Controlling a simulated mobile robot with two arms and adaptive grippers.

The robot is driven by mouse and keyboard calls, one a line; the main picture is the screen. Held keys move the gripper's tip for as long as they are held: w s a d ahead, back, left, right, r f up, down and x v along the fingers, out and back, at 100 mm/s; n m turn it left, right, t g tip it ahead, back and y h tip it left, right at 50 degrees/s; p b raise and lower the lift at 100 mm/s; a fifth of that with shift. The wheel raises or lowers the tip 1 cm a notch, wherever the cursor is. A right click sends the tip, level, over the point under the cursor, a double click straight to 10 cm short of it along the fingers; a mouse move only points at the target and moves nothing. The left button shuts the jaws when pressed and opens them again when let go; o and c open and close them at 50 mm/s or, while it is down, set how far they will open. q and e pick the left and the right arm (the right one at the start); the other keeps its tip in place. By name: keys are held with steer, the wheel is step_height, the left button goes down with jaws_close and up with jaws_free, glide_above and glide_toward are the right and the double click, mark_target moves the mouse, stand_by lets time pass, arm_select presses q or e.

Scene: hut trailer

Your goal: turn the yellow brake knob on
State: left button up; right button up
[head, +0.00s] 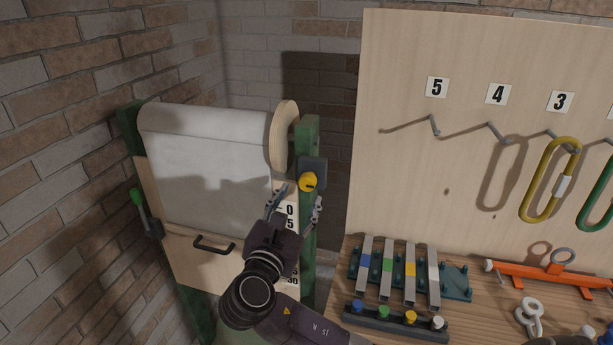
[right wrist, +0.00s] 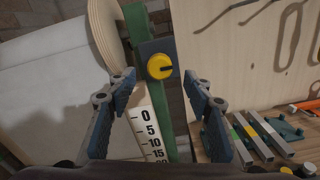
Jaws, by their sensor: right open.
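The yellow brake knob (head: 308,182) is a round knob on a dark mounting plate (head: 314,167) fixed to a green post (head: 308,135). In the right wrist view the knob (right wrist: 160,66) shows a dark slot or mark running sideways from its middle. My right gripper (head: 294,200) is open and empty, just below and in front of the knob. In the right wrist view its two fingers (right wrist: 165,95) stand to the left and right below the knob, apart from it. My left gripper does not show.
A white roll of sheet (head: 205,150) with a wooden end disc is left of the post. A number scale (right wrist: 149,130) runs down beside it. A green-handled lever (head: 143,212) is at the left. A pegboard (head: 470,100) with carabiners and a bench with coloured bars (head: 410,277) are at the right.

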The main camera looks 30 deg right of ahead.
mark_target(306, 186)
steer(key=p+x, duration=0.2)
steer(key=x, duration=0.3)
steer(key=shift+w+d, duration=0.25)
steer(key=shift+w+d+f, duration=0.1)
steer(key=shift+w+d, duration=0.35)
steer(key=shift+d, duration=0.05)
steer(key=c, duration=1.2)
